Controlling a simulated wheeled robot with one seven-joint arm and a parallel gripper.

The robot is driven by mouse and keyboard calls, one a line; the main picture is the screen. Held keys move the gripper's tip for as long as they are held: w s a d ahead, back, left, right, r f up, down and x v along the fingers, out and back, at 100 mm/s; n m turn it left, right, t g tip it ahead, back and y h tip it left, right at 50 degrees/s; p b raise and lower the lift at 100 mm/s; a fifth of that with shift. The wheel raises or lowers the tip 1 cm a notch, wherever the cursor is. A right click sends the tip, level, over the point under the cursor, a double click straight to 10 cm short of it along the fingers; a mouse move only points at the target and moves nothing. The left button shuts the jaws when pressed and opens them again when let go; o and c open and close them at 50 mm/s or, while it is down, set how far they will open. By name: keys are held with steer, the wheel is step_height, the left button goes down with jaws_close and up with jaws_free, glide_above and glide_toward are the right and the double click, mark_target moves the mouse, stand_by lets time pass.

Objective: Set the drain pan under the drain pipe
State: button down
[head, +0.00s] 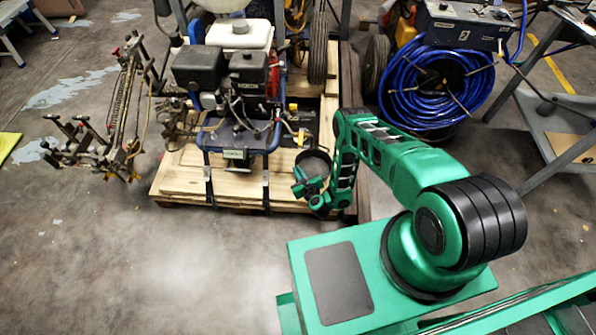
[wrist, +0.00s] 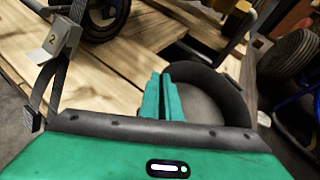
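The drain pan (head: 316,160) is a dark, round, shallow pan at the right front part of the wooden pallet. In the wrist view the pan (wrist: 205,100) lies just right of the fingers, its inside empty. My gripper (head: 312,187) is at the pan's near-left rim; in the wrist view its two green fingers (wrist: 162,98) are close together with the rim between them. I cannot tell whether the pan touches the boards. The line striper (head: 240,80), with its engine and blue frame, stands on the pallet behind and left of the pan. I cannot clearly make out the drain pipe.
The pallet (head: 180,182) has bare boards in front of the striper. Dark straps (head: 209,185) run over its front edge; one carries a tag (wrist: 57,42). A blue hose reel (head: 437,90) stands at right, a metal rack (head: 105,135) at left. The front-left floor is clear.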

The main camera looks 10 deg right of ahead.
steer(key=shift+w+a, duration=0.1)
steer(key=shift+w, duration=1.6)
steer(key=shift+s+f, duration=0.2)
steer(key=shift+f, duration=1.55)
steer(key=c, duration=2)
jaws_free()
steer(key=shift+s, duration=0.1)
steer(key=v, duration=0.8)
steer(key=shift+s+a, duration=0.15)
steer(key=shift+s, duration=0.1)
steer(key=shift+v, duration=1.65)
